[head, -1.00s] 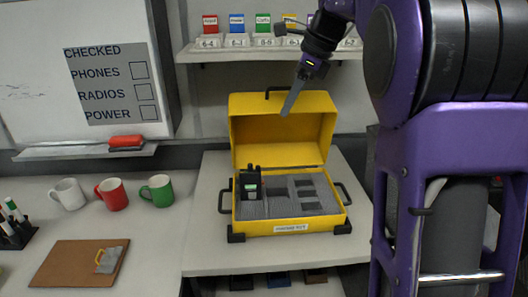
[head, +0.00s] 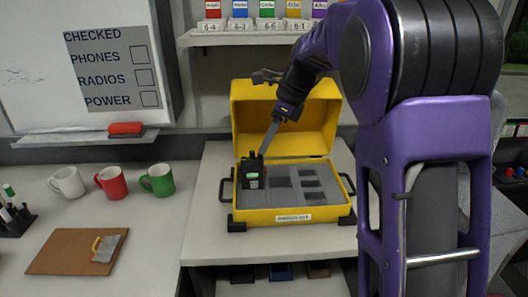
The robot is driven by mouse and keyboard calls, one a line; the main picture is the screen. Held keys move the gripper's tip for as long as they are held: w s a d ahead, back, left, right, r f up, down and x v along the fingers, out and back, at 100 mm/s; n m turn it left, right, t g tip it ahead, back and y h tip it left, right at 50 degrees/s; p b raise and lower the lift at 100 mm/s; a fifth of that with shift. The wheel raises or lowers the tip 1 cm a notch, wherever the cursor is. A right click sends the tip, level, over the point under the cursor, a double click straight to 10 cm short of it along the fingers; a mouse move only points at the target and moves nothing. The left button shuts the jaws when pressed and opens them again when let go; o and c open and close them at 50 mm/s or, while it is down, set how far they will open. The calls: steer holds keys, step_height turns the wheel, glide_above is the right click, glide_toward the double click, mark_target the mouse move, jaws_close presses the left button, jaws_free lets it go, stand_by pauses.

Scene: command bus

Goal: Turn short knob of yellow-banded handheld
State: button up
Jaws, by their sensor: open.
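A black handheld (head: 251,172) with a small pale green screen stands upright in the grey foam at the left of the open yellow case (head: 279,216). Its knobs and any yellow band are too small to make out. My gripper (head: 263,151) reaches down from the upper right, its fingers at the top right of the handheld. I cannot tell whether they touch it. The fingers show edge-on as one thin grey shape, with nothing seen held between them.
The case's raised lid (head: 240,120) stands close behind my gripper. A shelf (head: 230,40) with labelled bins hangs above. Mugs, including a green mug (head: 158,180), and a clipboard (head: 70,255) sit on the left counter. The counter in front of the mugs is partly clear.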

mark_target(260, 156)
steer(key=shift+x, duration=1.4)
jaws_close()
